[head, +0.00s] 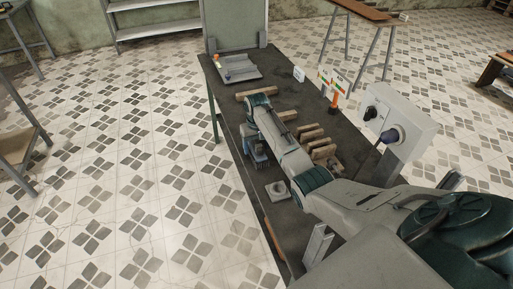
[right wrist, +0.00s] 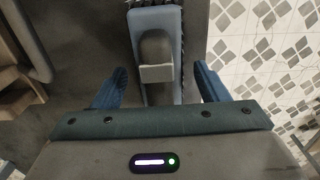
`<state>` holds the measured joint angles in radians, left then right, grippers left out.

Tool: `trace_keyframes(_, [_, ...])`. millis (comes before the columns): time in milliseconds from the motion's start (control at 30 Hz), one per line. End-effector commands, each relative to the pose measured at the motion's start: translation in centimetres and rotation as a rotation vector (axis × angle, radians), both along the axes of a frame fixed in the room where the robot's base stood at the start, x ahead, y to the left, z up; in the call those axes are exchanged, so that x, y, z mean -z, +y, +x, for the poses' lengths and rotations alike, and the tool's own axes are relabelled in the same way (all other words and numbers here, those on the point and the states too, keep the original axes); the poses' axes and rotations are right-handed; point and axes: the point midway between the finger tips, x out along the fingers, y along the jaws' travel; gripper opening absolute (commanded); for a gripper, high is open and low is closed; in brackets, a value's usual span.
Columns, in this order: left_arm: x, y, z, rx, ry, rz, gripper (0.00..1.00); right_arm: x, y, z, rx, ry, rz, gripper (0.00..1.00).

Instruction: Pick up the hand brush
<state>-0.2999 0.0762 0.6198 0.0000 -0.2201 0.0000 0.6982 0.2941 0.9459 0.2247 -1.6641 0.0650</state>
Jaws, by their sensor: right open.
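The hand brush (right wrist: 172,28) shows in the right wrist view, with a blue body, a raised grey handle and dark bristles along its edges. It lies on the dark table top, near the table edge. My right gripper (right wrist: 158,72) is open, with one blue finger on each side of the brush's near end. Gaps show between both fingers and the brush; their height difference is hard to judge. In the head view my right gripper (head: 257,153) points down over the table's left side, and the arm hides much of the brush area. My left gripper is not in view.
Several wooden blocks (head: 311,135) lie right of my right arm on the table (head: 295,101). A grey control box (head: 401,124) stands at the right edge. A grey tray (head: 238,74) lies at the far end. A small grey block (head: 278,190) sits nearer.

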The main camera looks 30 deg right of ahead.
Motion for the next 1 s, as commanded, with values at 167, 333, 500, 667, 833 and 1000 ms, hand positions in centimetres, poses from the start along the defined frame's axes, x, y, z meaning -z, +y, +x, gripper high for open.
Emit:
trace_keyframes(167, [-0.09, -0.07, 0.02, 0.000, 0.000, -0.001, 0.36, 0.59, -0.01, -0.01, -0.001, -0.001, 0.000, 0.67])
trace_keyframes(333, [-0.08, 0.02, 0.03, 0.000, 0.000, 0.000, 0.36, 0.58, -0.02, -0.02, -0.001, -0.001, 0.000, 0.57])
trace_keyframes(500, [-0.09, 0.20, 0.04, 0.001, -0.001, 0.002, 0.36, 0.57, -0.02, -0.02, 0.000, -0.001, 0.000, 0.24])
trace_keyframes(667, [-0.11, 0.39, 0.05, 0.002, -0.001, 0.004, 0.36, 0.52, -0.02, 0.00, 0.000, -0.001, 0.000, 0.16])
trace_keyframes(833, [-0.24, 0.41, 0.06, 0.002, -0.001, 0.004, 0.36, 0.40, -0.02, 0.00, 0.000, -0.001, 0.000, 0.16])
trace_keyframes(1000, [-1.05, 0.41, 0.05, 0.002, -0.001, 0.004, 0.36, -0.31, -0.02, 0.01, 0.000, -0.001, 0.000, 0.16])
